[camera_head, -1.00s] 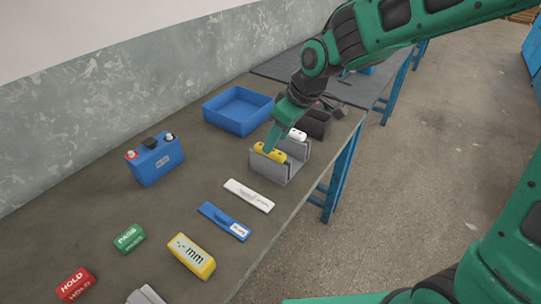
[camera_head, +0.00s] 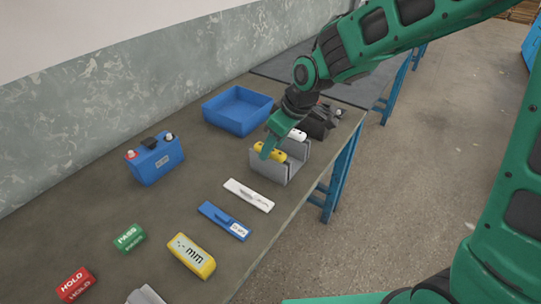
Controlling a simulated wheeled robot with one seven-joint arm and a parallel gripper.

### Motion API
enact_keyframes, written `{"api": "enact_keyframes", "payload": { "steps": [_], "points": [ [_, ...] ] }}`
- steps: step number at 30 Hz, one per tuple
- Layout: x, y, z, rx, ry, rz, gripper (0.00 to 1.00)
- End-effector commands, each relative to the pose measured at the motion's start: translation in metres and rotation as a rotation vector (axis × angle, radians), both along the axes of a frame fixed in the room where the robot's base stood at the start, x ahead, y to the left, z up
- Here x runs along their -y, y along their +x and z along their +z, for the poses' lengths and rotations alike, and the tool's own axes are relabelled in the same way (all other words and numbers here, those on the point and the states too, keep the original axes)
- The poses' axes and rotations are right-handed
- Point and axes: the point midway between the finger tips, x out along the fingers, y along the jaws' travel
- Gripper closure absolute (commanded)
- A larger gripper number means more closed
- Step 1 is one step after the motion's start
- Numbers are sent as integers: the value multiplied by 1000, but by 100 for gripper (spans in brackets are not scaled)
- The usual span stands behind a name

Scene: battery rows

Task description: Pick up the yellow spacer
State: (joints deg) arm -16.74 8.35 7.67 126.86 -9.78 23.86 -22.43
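The yellow spacer (camera_head: 272,152) lies in the grey holder (camera_head: 265,172) near the table's right edge. A white spacer (camera_head: 297,135) lies behind it in the same holder. My gripper (camera_head: 266,153) points down at the yellow spacer, with its green fingers over the spacer's middle and hiding part of it. From this view I cannot tell whether the fingers touch the spacer or how far apart they are.
A blue tray (camera_head: 238,128) stands behind and left of the holder. A blue battery (camera_head: 155,158) stands at left. A white strip (camera_head: 248,195), a blue tool (camera_head: 224,220) and a yellow mm block (camera_head: 191,256) lie in front. A dark object (camera_head: 316,124) stands behind the holder.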

Motion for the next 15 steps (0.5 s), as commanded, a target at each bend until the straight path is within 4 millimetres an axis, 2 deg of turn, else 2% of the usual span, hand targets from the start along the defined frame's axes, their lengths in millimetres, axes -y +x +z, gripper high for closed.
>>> {"api": "enact_keyframes", "payload": {
  "steps": [11,15],
  "points": [
    [0,0,-2,0,0,0,55],
    [0,0,-2,0,0,0,86]
  ]
}}
